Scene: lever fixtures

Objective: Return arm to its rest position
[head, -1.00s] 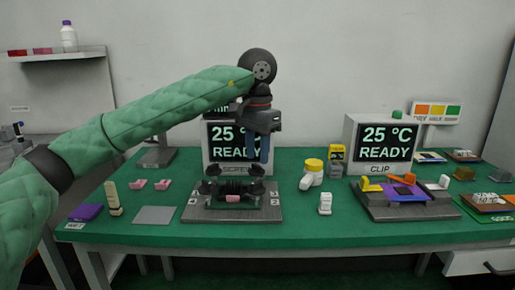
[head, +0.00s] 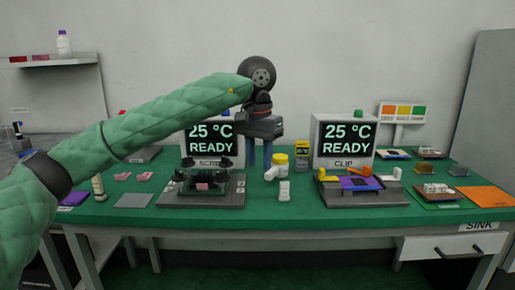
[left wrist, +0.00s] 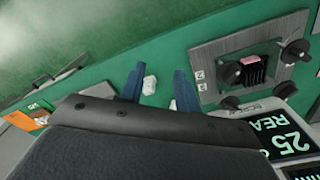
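My left arm, in a green sleeve, reaches in from the left in the head view. Its gripper (head: 260,162) hangs in the air with fingers pointing down, between the two stations. In the left wrist view the blue fingers (left wrist: 158,92) stand apart with nothing held; a small white object lies on the table beyond the gap. The SCREW fixture (head: 230,194), with black knobs and a pink block, is left of the gripper. It also shows in the left wrist view (left wrist: 220,48). The CLIP fixture (head: 338,196) is to the right. My right gripper is not in view.
Two "25 °C READY" displays (head: 346,136) stand behind the fixtures. A yellow-capped white bottle (head: 281,167) and a small white object (head: 284,190) stand between the fixtures. A grey plate (head: 134,200) lies left. A SINK label (head: 479,226) marks the table's right front.

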